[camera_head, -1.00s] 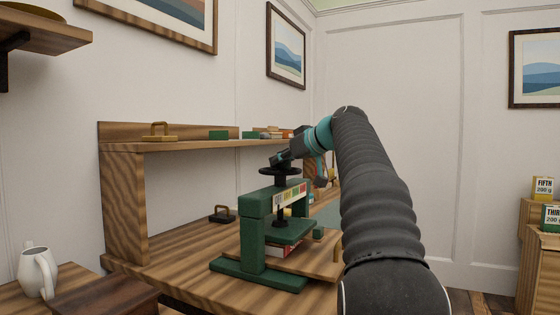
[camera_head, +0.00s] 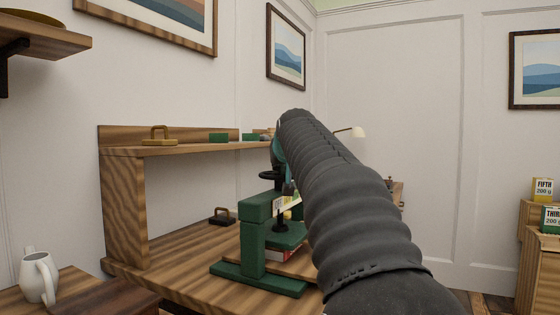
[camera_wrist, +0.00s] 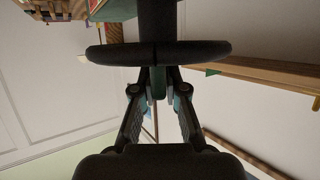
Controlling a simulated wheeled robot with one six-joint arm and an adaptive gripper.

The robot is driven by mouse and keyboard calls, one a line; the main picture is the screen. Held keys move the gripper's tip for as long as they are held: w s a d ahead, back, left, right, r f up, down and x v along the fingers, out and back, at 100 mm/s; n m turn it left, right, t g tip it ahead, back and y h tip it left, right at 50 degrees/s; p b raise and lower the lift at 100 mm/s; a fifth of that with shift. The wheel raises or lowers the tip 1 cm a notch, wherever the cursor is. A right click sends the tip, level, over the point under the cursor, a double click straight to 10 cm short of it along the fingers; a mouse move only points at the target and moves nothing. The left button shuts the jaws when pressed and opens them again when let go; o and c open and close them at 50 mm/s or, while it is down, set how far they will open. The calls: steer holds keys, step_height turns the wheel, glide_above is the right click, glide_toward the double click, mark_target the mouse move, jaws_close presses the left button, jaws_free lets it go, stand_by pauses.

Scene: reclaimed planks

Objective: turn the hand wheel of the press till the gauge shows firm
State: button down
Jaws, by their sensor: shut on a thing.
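The green press (camera_head: 253,245) stands on the workbench. Its dark hand wheel (camera_head: 270,175) is at the top, partly covered by my arm. In the wrist view the wheel (camera_wrist: 120,53) spans the upper middle as a dark rim with a thick hub.
A dark weight (camera_head: 222,216) sits on the bench (camera_head: 185,250). A white jug (camera_head: 38,276) stands front left.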

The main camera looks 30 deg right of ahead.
steer(key=m+g+h, duration=0.1)
steer(key=m+h, duration=0.2)
steer(key=shift+w+a+g, duration=0.1)
steer(key=shift+g, duration=0.2)
steer(key=m+g+h, duration=0.2)
steer(key=m+h, duration=0.1)
steer(key=m+g+h+p, duration=0.1)
steer(key=m+g+p, duration=0.1)
steer(key=m+g, duration=0.1)
steer(key=shift+h, duration=0.4)
steer(key=shift+m+g+h+p, duration=0.4)
steer(key=shift+m+g+p, duration=0.2)
steer(key=shift+m+g, duration=0.2)
steer(key=shift+f, duration=0.15)
steer(key=c, duration=1.2)
jaws_free()
